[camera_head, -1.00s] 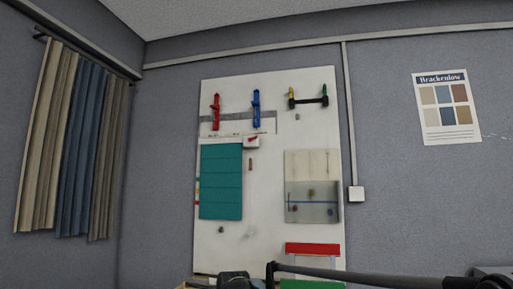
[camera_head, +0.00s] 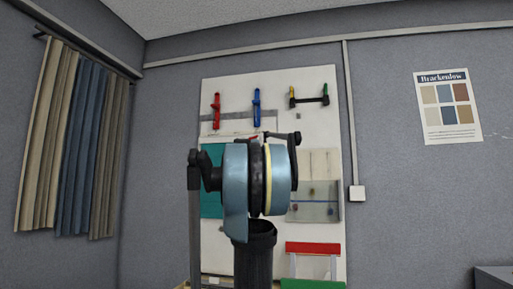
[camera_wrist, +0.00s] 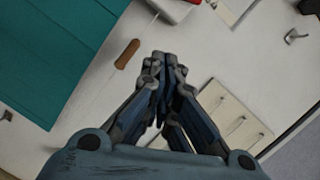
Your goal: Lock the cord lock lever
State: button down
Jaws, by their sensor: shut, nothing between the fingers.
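The cord lock is a small white block with a red lever (camera_wrist: 190,1) at the top edge of the wrist view, cut off by the frame. I cannot tell the lever's position. A thin cord runs from the block to a brown wooden pull (camera_wrist: 127,54). The teal blind (camera_wrist: 60,50) lies left of the cord; part of it also shows in the head view (camera_head: 212,190). My gripper (camera_wrist: 160,62) is shut and empty in front of the white board, right of the brown pull and below the lock in the picture. In the head view my arm hides the lock and pull.
The white board (camera_head: 325,125) carries a red handle (camera_head: 217,110), a blue handle (camera_head: 257,108) and a black bar (camera_head: 309,101). A beige panel (camera_wrist: 225,120) lies right of my fingers. Curtains (camera_head: 75,140) hang at left. A small grey hook (camera_wrist: 297,36) sticks out at upper right.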

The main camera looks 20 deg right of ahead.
jog(key=shift+d+r+m+h, duration=0.6)
jog(key=shift+d+r+m, duration=0.35)
jog(key=shift+r+m, duration=0.05)
jog(key=w+d+r, duration=0.3)
jog(key=w+r, duration=0.3)
jog(key=w, duration=0.3)
jog(key=shift+w+d, duration=0.15)
jog(key=shift+d, duration=0.1)
jog(key=shift+a, duration=0.15)
jog(key=shift+d+r+n, duration=0.15)
jog(key=shift+d+n, duration=0.05)
jog(key=shift+n, duration=0.3)
